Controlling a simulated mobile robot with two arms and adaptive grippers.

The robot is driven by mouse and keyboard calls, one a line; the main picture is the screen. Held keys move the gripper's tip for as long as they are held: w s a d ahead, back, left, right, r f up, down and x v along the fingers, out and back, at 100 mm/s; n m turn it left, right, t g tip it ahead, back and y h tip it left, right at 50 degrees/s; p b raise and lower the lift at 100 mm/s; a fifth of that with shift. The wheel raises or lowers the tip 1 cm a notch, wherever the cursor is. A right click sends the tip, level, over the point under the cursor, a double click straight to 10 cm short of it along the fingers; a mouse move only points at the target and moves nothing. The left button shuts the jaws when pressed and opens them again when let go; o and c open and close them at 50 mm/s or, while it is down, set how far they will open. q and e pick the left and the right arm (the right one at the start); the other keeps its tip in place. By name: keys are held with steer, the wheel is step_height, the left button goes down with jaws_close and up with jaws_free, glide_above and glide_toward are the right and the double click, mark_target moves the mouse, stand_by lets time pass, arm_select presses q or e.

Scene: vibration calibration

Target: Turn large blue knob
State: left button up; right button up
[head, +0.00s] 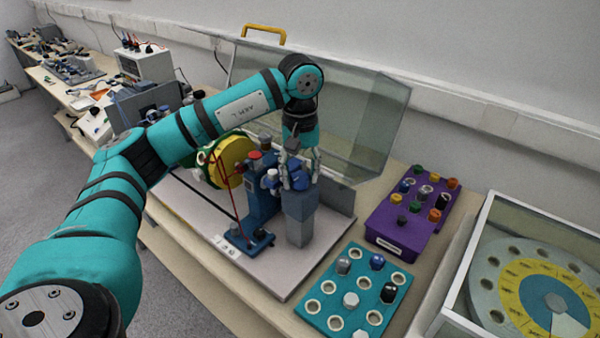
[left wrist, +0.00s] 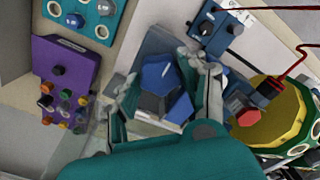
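The large blue knob (left wrist: 163,85) sits on top of a grey block (head: 299,221) at the right of the apparatus on a pale board. In the head view the knob (head: 299,180) is partly hidden by my left gripper (head: 298,176). That gripper points down over it, with a finger on either side. In the left wrist view the knob lies between the fingers of my left gripper (left wrist: 165,75). The fingers look spread, and I cannot tell whether they touch the knob. My right gripper is in neither view.
A blue stand (head: 262,205) and a yellow-green wheel (head: 233,160) with red wires are close left of the knob. A clear cover (head: 360,115) rises behind. A purple box (head: 405,235) and a teal panel (head: 325,288), both with small knobs, lie to the right.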

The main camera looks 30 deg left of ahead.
arm_select(q)
steer(key=o, duration=0.4)
